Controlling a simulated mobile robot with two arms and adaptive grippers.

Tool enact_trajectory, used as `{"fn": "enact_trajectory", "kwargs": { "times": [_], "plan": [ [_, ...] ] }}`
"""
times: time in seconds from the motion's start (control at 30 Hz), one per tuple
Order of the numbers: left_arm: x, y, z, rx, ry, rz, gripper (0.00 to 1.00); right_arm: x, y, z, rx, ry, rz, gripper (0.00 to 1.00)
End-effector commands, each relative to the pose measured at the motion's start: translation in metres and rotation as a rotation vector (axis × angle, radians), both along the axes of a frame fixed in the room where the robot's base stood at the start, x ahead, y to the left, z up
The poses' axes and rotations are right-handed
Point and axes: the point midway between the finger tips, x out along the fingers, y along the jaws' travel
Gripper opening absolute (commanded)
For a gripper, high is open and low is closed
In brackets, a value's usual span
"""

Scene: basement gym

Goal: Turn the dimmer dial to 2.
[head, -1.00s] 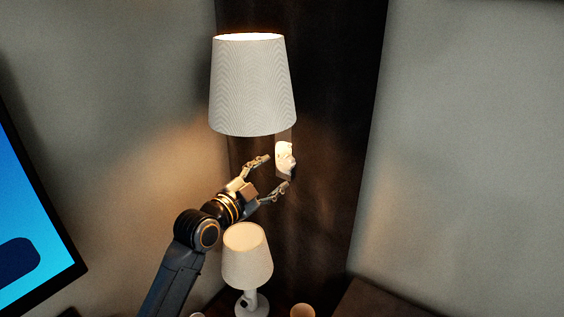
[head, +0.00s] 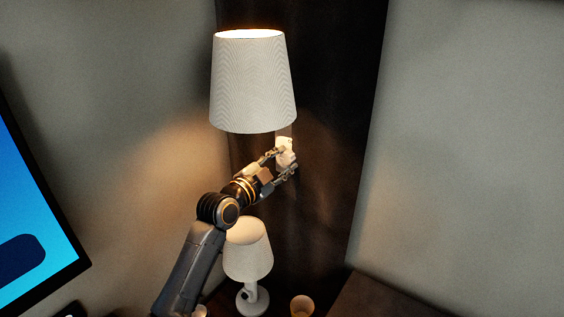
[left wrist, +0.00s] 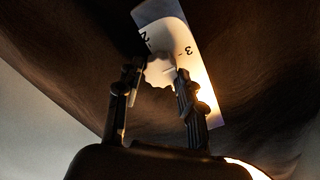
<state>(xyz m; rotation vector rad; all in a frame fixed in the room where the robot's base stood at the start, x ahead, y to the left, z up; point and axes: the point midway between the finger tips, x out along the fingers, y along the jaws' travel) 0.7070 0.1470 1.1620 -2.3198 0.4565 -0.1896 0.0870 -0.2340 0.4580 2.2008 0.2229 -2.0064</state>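The white dimmer dial (left wrist: 160,70) sits on a pale plate (left wrist: 203,92) marked with a 2 and a 3. In the left wrist view the 2 is at the dial's upper left and the 3 at its upper right. Which number the dial points to, I cannot tell. In the head view the dial (head: 286,158) is on the dark panel below the large lampshade. My right gripper is in no view.
A large lit lampshade (head: 253,85) hangs just above the left gripper. A small white lamp (head: 249,250) stands below, close to my left forearm, with a cup (head: 302,306) beside it. A blue screen (head: 30,215) is at the left. The right side is open wall.

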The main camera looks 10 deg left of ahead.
Motion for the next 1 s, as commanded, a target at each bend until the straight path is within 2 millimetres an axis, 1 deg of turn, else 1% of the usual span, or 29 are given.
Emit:
{"fn": "enact_trajectory", "kwargs": {
  "times": [0.27,0.47,0.67,1.0],
  "plan": [
    [0.000,0.000,0.000,-0.021,0.010,0.000,0.06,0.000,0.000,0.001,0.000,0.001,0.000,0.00],
    [0.000,0.000,0.000,-0.102,0.046,-0.001,0.06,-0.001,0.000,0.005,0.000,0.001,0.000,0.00],
    [0.000,0.000,0.001,-0.249,0.106,-0.001,0.06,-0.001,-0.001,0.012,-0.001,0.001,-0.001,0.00],
    [0.001,0.001,0.002,-0.548,0.228,0.000,0.06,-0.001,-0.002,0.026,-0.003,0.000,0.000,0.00]
  ]
}}
